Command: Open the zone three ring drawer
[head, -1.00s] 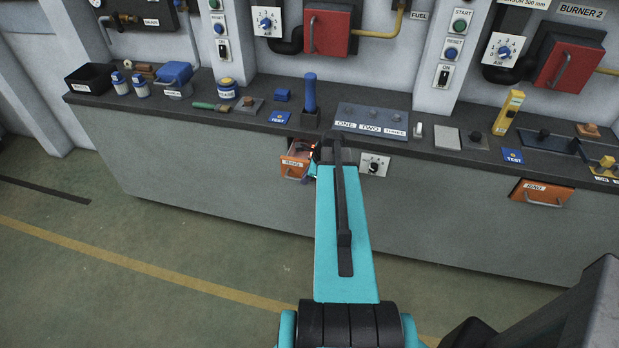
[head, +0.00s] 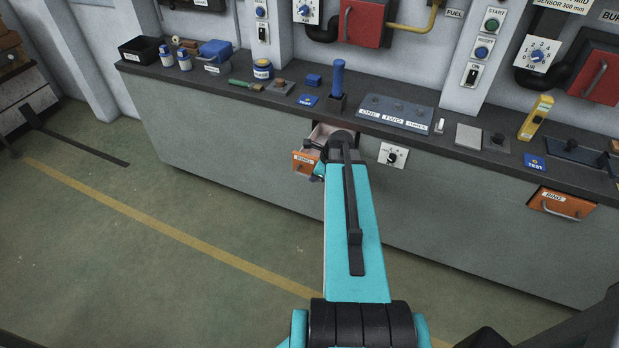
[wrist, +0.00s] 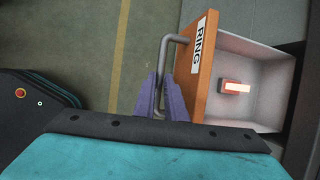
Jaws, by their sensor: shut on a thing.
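An orange-fronted drawer labelled RING (head: 304,162) sticks out of the bench, left of the middle, and stands open. In the wrist view the drawer front (wrist: 198,70) is seen from above, with a pale, light-walled inside. A small red-orange block with a bright face (wrist: 237,88) lies in it. My gripper (wrist: 161,88) has its purple fingers shut on the drawer's grey bar handle (wrist: 163,55). In the head view my arm hides most of the gripper and part of the drawer. No zone number is readable on this drawer.
A second orange RING drawer (head: 560,204) sits at the right, apparently shut. The bench top (head: 215,82) carries a ONE TWO THREE panel (head: 396,112) and a blue upright handle (head: 337,80). A dial plate (head: 393,156) is right of the open drawer. The floor (head: 130,225) at left is clear.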

